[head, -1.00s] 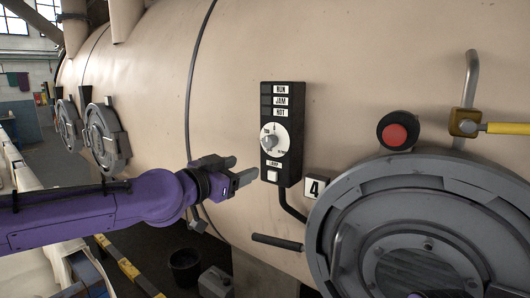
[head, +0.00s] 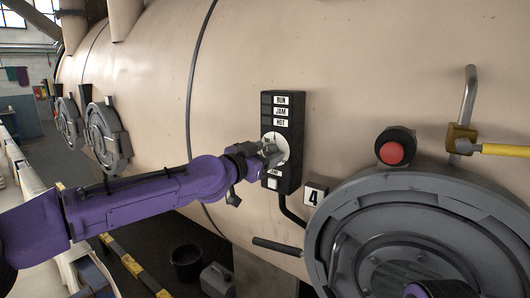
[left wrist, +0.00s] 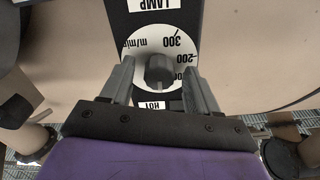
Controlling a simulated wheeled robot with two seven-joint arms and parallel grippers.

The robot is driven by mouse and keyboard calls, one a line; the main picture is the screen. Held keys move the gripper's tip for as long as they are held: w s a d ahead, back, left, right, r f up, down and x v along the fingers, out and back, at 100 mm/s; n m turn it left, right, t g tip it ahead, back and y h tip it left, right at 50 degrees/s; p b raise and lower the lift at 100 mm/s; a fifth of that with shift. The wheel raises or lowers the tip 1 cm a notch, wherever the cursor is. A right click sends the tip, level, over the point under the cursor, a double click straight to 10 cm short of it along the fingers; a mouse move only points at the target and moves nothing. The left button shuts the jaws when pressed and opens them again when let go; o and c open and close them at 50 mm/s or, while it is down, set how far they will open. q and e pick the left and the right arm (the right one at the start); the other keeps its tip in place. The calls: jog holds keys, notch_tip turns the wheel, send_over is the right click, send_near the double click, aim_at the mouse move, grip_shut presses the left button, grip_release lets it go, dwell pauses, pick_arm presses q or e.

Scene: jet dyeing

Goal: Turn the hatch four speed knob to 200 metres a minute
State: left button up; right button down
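The hatch four control box (head: 283,110) is a tall black panel on the beige vessel wall, with RUN, JAM and HOT labels above a round white dial (head: 282,140). In the head view my left gripper (head: 273,153) is at the dial and covers most of the knob. In the left wrist view the grey knob (left wrist: 160,70) sits between the two fingers of my left gripper (left wrist: 160,82), which are apart with a gap on each side. The dial (left wrist: 184,42) there shows 300, 200 and m/min. The knob's exact setting cannot be read. My right gripper is not in view.
A red button (head: 392,153) and the large round grey hatch (head: 345,210) are right of the box, beside the "4" plate (head: 313,196). A hatch handle (head: 276,245) sticks out below. A bucket (head: 187,262) and a can (head: 217,280) stand on the floor.

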pick_arm(q)
jog(key=c, duration=1)
jog(key=shift+n, duration=0.4)
jog(key=n+b, duration=0.1)
jog(key=n, duration=0.2)
jog(key=shift+n, duration=0.4)
jog(key=n, duration=0.4)
jog(key=shift+b, duration=0.4)
jog(key=n, duration=1.1)
